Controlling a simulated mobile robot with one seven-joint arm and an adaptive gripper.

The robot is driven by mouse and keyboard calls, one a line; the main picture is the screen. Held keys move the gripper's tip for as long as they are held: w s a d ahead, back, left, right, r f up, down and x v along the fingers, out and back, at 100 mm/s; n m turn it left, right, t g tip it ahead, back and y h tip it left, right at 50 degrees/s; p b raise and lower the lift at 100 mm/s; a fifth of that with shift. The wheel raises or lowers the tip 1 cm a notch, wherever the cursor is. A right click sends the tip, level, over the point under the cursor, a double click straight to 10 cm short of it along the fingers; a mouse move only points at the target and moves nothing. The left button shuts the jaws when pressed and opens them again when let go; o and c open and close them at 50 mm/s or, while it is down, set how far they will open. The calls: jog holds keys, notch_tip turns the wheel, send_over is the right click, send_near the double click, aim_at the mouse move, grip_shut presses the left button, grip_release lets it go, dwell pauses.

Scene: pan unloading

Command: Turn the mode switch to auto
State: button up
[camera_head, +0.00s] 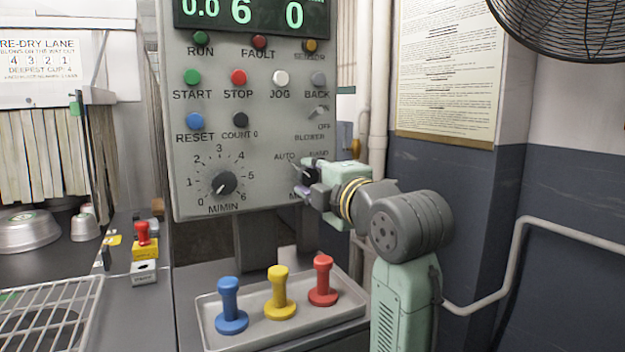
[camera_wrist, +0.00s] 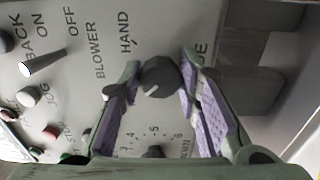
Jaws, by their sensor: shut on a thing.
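The mode switch (camera_wrist: 160,77) is a dark round knob on the grey control panel, between my gripper's two purple-padded fingers in the wrist view. Its white pointer line faces lower left there, away from the HAND label (camera_wrist: 125,32). In the head view the switch (camera_head: 311,175) is partly hidden by my gripper (camera_head: 304,182), which reaches it from the right. The AUTO label (camera_head: 285,156) lies up and left of the switch, on the side the pointer faces. My gripper is shut on the knob. The label below the switch is mostly covered.
The speed dial (camera_head: 223,183) sits left of the switch on the panel (camera_head: 255,136). The blower toggle (camera_head: 318,110) is above it. A tray (camera_head: 355,307) with blue, yellow and red stamp-like handles stands below the panel. Pipes and a wall notice are behind my arm.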

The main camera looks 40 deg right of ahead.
jog(key=o, duration=1.1)
jog(key=shift+o, duration=0.2)
jog(key=v, duration=1.2)
jog(key=shift+s+f, duration=0.1)
